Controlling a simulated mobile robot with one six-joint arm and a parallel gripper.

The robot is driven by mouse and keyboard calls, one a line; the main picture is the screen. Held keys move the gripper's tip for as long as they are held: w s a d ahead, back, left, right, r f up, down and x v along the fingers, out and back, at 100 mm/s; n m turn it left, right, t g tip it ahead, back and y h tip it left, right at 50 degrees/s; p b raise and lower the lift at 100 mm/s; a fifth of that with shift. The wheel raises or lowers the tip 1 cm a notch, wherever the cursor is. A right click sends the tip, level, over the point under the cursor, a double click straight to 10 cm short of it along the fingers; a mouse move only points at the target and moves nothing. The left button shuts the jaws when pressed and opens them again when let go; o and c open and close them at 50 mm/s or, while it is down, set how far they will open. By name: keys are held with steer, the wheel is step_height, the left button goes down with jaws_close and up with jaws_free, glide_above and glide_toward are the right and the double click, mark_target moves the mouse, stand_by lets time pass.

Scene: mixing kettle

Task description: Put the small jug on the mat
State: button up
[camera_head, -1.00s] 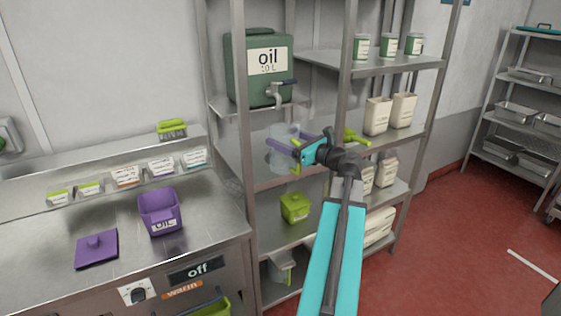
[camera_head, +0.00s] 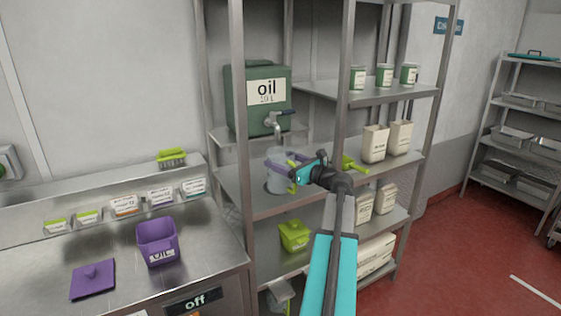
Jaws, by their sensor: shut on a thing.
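The small jug (camera_head: 277,182) is clear, with a lime-green handle. It is at the middle shelf of the rack, below the tap of the green oil container (camera_head: 258,112). My gripper (camera_head: 294,172), with purple fingers, is shut on the jug at its handle side. The fingers and wrist hide part of the jug. I cannot tell whether its base touches the shelf. A dark round edge shows at the jug's lower left; I cannot tell whether it is the mat.
Rack posts (camera_head: 241,150) stand close to my arm. A lime scoop (camera_head: 353,165) and cartons (camera_head: 375,143) are to the right. A lime tub (camera_head: 294,236) is on the shelf below. A purple bin (camera_head: 157,243) and purple lid (camera_head: 93,280) are on the left counter.

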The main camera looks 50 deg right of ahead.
mark_target(280, 153)
steer(key=shift+w+d+f+p, duration=0.2)
steer(key=shift+w+d+p, duration=0.2)
steer(key=shift+w+d, duration=1.15)
steer(key=shift+w+d+f+p, duration=0.2)
steer(key=shift+w+d+p, duration=0.2)
steer(key=shift+w+d, duration=1.1)
steer(key=shift+s+d, duration=0.1)
steer(key=shift+f+p, duration=0.5)
steer(key=shift+f, duration=1.25)
steer(key=shift+f, duration=0.15)
steer(key=o, duration=1.5)
steer(key=shift+c, duration=0.2)
steer(key=shift+s, duration=0.1)
steer(key=s+b, duration=0.2)
steer(key=s, duration=0.9)
steer(key=shift+s+a, duration=0.4)
steer(key=shift+a, duration=0.05)
